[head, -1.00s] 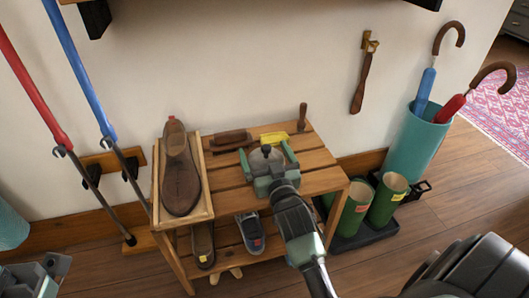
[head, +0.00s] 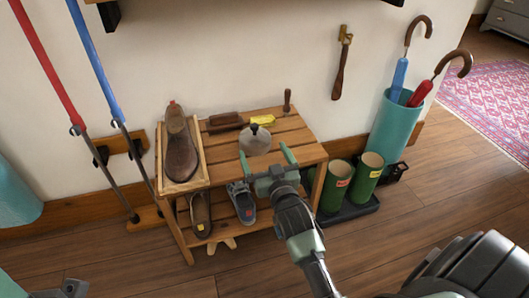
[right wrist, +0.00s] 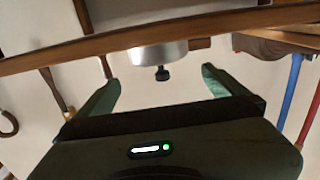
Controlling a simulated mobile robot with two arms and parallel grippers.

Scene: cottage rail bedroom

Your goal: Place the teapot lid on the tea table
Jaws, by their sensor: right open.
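The teapot lid (head: 255,141) is a round silvery-grey disc with a dark knob. It lies knob up on the top slats of a wooden shoe bench (head: 300,139). My right gripper (head: 266,154) is open and empty, at the bench's front edge just in front of the lid, its fingers pointing at it. In the right wrist view, which is upside down, the lid (right wrist: 155,53) lies beyond the open fingers, apart from them. Only a bit of what looks like my left gripper (head: 72,289) shows at the bottom left; its jaws are cut off. I make out no tea table.
Left of the lid, a brown shoe (head: 180,150) stands in a wooden tray. Brushes (head: 225,122) and a yellow item (head: 262,120) lie behind the lid. More shoes sit on the lower shelf. Green boots (head: 335,187) and a teal umbrella stand (head: 393,135) are to the right. Floor in front is open.

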